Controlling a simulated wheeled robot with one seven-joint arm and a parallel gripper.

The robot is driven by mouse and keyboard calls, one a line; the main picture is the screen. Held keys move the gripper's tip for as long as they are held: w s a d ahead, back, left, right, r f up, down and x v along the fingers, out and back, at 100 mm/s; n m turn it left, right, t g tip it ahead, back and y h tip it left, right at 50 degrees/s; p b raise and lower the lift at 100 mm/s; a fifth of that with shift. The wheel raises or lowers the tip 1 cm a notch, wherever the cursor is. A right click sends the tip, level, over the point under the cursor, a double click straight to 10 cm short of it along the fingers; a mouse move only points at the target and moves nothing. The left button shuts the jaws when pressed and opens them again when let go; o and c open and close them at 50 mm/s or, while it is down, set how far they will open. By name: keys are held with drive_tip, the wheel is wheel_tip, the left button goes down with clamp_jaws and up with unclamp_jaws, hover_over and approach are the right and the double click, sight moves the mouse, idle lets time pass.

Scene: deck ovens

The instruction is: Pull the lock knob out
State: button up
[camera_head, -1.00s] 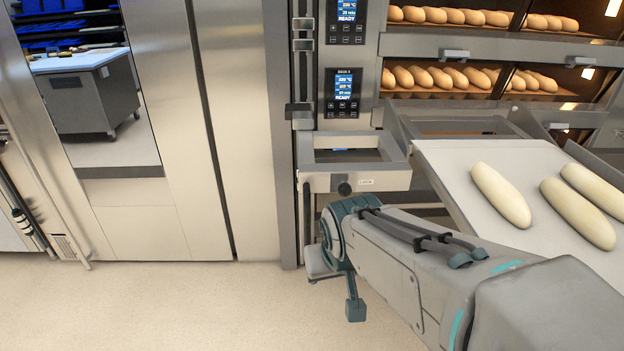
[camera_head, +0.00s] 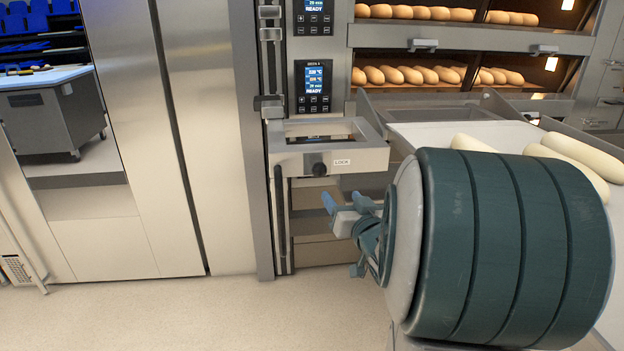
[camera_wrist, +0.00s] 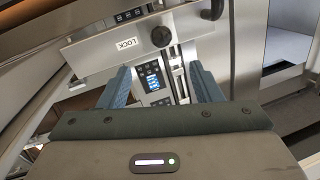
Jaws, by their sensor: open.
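The lock knob (camera_head: 319,169) is a small round black knob on the front of a grey metal bracket, just left of a white label reading LOCK (camera_head: 342,163). In the wrist view the knob (camera_wrist: 161,37) shows beyond my fingers, near the top, with the label (camera_wrist: 127,44) to its left. My gripper (camera_head: 342,198) is open and empty, below and slightly right of the knob in the head view. Its two blue fingers (camera_wrist: 162,82) stand apart in the wrist view. They do not touch the knob.
A loader board (camera_head: 420,135) with long pale dough pieces (camera_head: 575,157) lies at right, partly hidden by my arm. Ovens with baked loaves (camera_head: 405,75) stand behind. A control panel (camera_head: 313,85) is above the bracket. The floor (camera_head: 190,315) at left is clear.

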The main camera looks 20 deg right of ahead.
sight(323, 172)
drive_tip(key=w, duration=0.9)
drive_tip(key=w+d, duration=0.1)
drive_tip(key=w, duration=0.3)
drive_tip(key=shift+w+d, duration=0.1)
drive_tip(key=shift+w, duration=0.25)
